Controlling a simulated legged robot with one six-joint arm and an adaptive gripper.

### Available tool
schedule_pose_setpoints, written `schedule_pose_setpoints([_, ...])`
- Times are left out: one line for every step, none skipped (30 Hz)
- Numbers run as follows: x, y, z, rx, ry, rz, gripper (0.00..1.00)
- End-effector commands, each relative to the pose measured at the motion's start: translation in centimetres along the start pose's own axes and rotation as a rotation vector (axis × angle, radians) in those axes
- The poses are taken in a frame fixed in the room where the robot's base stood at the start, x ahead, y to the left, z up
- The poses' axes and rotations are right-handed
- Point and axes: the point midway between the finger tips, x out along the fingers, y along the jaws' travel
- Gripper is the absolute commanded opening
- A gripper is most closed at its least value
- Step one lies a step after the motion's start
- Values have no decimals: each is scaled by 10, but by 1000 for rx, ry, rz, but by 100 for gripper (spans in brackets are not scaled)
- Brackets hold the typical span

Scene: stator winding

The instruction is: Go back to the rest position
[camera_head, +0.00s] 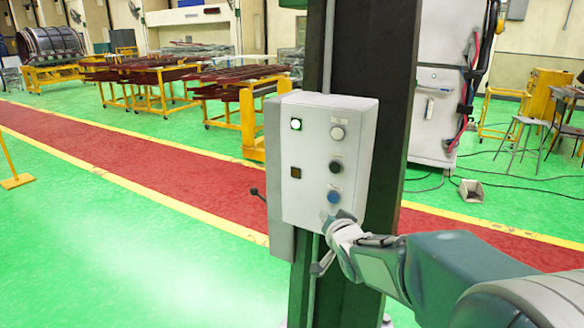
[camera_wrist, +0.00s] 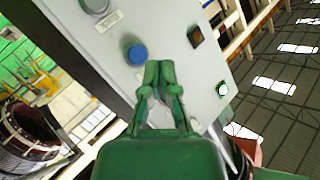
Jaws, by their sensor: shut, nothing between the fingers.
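My gripper (camera_head: 337,220) is at the lower part of the grey control box (camera_head: 315,195), just below the blue button (camera_head: 334,197). In the wrist view the green fingers of my gripper (camera_wrist: 159,72) are together and empty, with their tips over the box face. The blue button (camera_wrist: 137,54) shows beside the tips there. I cannot tell whether the tips touch the box. My arm reaches in from the lower right of the head view.
The box hangs on a dark column (camera_head: 372,75). It carries a lit green-white lamp (camera_head: 296,124), a dark amber lamp (camera_head: 295,171), a white button (camera_head: 338,132) and a black button (camera_head: 336,165). A white cabinet (camera_head: 436,90) stands behind right.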

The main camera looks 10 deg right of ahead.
Motion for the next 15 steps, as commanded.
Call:
schedule_pose_setpoints([-18, -1, -4, -34, -18, 41, 0])
schedule_pose_setpoints([-28, 0, -4, -56, -37, 70, 0])
schedule_pose_setpoints([-41, 2, -4, -85, -64, 107, 0])
schedule_pose_setpoints([-51, 4, -3, -106, -86, 133, 0])
schedule_pose_setpoints([-61, 6, -1, -125, -109, 158, 0])
schedule_pose_setpoints([-75, 7, 1, -152, -141, 189, 0])
schedule_pose_setpoints([-86, 9, 3, -170, -166, 210, 0])
schedule_pose_setpoints([-98, 10, 6, -189, -194, 230, 0])
schedule_pose_setpoints([-113, 12, 10, -211, -231, 254, 0])
schedule_pose_setpoints([-124, 13, 14, -229, -261, 271, 0])
schedule_pose_setpoints([-136, 14, 17, -246, -291, 285, 0])
schedule_pose_setpoints([-152, 16, 23, -269, -334, 302, 0])
schedule_pose_setpoints([-164, 17, 28, -285, -366, 312, 0])
schedule_pose_setpoints([-176, 18, 33, -300, -400, 321, 0])
schedule_pose_setpoints([-192, 19, 40, -322, -445, 330, 0])
